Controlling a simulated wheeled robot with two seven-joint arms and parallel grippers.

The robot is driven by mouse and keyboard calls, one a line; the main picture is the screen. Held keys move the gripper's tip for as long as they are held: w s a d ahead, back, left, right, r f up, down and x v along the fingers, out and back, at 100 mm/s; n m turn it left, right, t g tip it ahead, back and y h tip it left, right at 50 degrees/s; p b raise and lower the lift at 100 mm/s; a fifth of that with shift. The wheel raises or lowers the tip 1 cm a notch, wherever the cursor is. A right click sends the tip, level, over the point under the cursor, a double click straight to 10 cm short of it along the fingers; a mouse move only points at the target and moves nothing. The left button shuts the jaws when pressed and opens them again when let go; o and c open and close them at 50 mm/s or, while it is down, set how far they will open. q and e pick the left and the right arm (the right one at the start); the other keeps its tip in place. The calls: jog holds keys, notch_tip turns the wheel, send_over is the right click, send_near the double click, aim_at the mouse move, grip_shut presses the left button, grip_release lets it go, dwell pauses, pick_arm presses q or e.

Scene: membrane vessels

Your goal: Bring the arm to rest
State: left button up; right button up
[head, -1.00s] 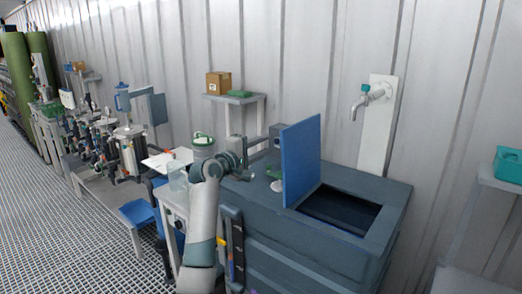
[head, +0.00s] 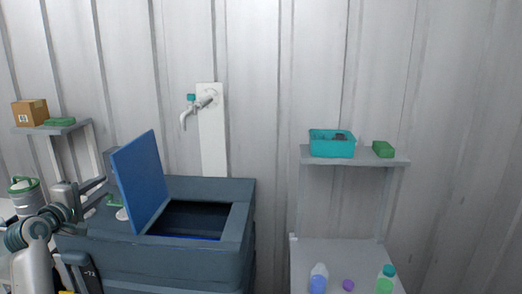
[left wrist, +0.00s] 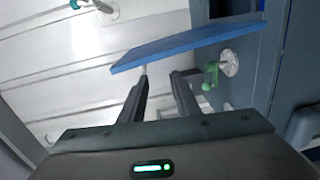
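My left arm comes in at the lower left of the head view, with its gripper (head: 102,188) just left of the raised blue lid (head: 143,180). In the left wrist view the two dark fingers (left wrist: 161,80) stand apart with nothing between them. The blue lid (left wrist: 190,46) crosses beyond their tips; I cannot tell whether they touch it. The lid stands tilted up on a dark blue-grey chest (head: 235,215), whose opening shows a dark inside. A green handle (left wrist: 211,76) on a white disc is beside the right finger. My right gripper is not in view.
A tap (head: 195,106) sticks out from the wall above the chest. At right, a shelf (head: 310,152) holds a teal basket (head: 331,147) and a green item (head: 383,149). Bottles stand on the surface below. A cardboard box (head: 30,113) is on the left shelf.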

pick_arm(q)
jog(key=s+d+f+m+g, duration=0.3)
jog(key=s+d+f, duration=0.3)
jog(key=f, duration=0.4)
jog(key=s+d+f+m+g, duration=0.2)
jog(key=s+d+f+m, duration=0.3)
jog(key=f, duration=0.6)
jog(key=s+d+f+m+g, duration=0.25)
jog(key=s+d+f, duration=0.4)
jog(key=f, duration=0.35)
jog(key=s+d+f+m+g, duration=0.2)
jog(key=s+d+f+m, duration=0.15)
jog(key=s, duration=0.75)
jog(key=s+d+f+m+g, duration=0.2)
jog(key=s+d+f, duration=0.15)
jog(key=s, duration=0.75)
jog(key=s+d+f+m+g, duration=0.2)
jog(key=s+d+f+m, duration=0.15)
jog(key=s, duration=0.75)
notch_tip(320, 180, down, 25)
jog(key=g, duration=0.1)
jog(key=s+a+f+g, duration=0.1)
jog(key=s+a+f, duration=0.1)
jog(key=s+f, duration=1.4)
notch_tip(320, 180, down, 4)
jog(key=shift+s+f+y, duration=0.1)
jog(key=shift+s+y, duration=0.15)
jog(key=shift+y, duration=0.15)
